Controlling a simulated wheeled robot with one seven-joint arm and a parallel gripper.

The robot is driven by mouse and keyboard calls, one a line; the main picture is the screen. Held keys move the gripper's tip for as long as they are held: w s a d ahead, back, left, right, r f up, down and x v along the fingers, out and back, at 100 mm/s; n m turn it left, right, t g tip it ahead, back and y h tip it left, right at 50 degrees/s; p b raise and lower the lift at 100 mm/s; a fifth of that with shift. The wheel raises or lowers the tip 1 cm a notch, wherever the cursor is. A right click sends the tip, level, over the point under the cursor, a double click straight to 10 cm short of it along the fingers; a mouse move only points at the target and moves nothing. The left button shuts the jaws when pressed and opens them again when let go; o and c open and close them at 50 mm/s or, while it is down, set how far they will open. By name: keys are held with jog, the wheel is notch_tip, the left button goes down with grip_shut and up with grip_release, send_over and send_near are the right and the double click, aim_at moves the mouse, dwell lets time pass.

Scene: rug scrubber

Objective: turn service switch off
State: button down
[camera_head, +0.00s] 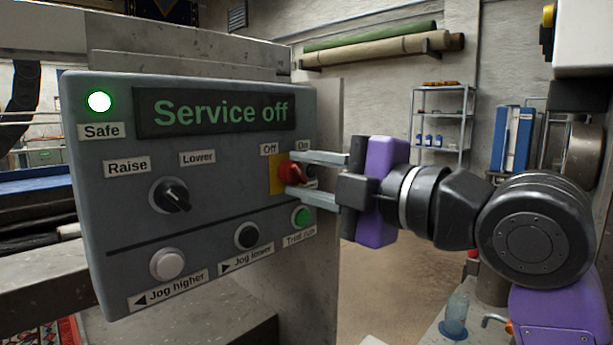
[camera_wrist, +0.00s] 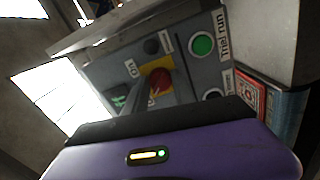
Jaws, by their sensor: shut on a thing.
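The red service switch (camera_head: 291,173) sits on a yellow plate (camera_head: 276,175) at the right side of a grey control panel (camera_head: 215,220), under Off and On labels. The panel's display (camera_head: 215,112) reads "Service off", and a lit lamp (camera_head: 99,102) glows above a Safe label. My gripper (camera_head: 298,182) reaches in from the right, with its two metal fingers above and below the switch and shut on it. In the wrist view, the red switch (camera_wrist: 160,80) shows past the fingers, partly hidden by them.
The panel also has a black Raise/Lower knob (camera_head: 171,195), a white button (camera_head: 167,264), a black button (camera_head: 247,236) and a green Trial run button (camera_head: 301,217) close below my lower finger. A shelf (camera_head: 440,125) and a plastic bottle (camera_head: 455,315) stand farther right.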

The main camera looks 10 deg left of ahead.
jog(key=c, duration=1)
grip_release()
jog(key=shift+f, duration=0.1)
jog(key=shift+c, duration=0.2)
jog(key=v, duration=0.7)
jog(key=shift+s+d, duration=0.25)
jog(key=shift+d, duration=0.05)
